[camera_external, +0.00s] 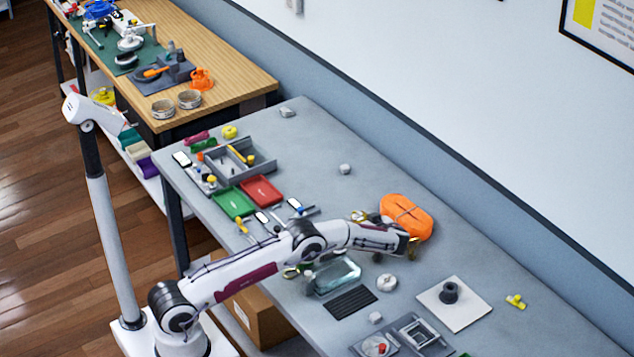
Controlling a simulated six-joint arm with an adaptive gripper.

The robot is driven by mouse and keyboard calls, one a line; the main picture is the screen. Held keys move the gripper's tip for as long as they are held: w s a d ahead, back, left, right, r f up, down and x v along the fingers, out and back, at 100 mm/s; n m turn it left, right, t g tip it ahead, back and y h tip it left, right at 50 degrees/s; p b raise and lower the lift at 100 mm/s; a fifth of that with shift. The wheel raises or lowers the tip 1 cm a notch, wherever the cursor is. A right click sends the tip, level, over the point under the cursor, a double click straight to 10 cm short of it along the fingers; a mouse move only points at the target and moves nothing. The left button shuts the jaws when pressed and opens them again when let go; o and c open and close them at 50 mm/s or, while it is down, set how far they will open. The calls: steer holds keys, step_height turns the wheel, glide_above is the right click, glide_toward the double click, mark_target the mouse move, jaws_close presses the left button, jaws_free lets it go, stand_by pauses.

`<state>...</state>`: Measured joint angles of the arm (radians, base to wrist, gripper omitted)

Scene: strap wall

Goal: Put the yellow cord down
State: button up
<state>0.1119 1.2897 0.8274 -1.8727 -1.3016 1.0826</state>
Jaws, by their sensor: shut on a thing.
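My gripper (404,239) is over the right half of the grey table, at the end of the outstretched arm. Its wrist hides most of the fingers. A bundle of orange strap or cord (408,214) is right at the gripper, looped into an oval with a thin dark line across it. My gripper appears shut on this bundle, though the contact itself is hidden. I cannot tell whether the bundle touches the table. No clearly yellow cord shows; a small round yellow item (230,132) lies at the table's far left.
Green (234,203) and red (262,190) trays and a grey divided box (262,167) stand left. A clear glass dish (338,276), a white plate with a black spool (455,315) and a yellow piece (516,301) lie nearer. The table's back strip is mostly clear, along the wall.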

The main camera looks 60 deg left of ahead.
steer(key=shift+f, duration=0.3)
steer(key=o, duration=1.2)
steer(key=shift+s, duration=0.1)
steer(key=shift+f, duration=0.15)
steer(key=shift+d+r, duration=0.15)
steer(key=shift+r, duration=0.55)
steer(key=v, duration=1.1)
steer(key=shift+d+r, duration=0.3)
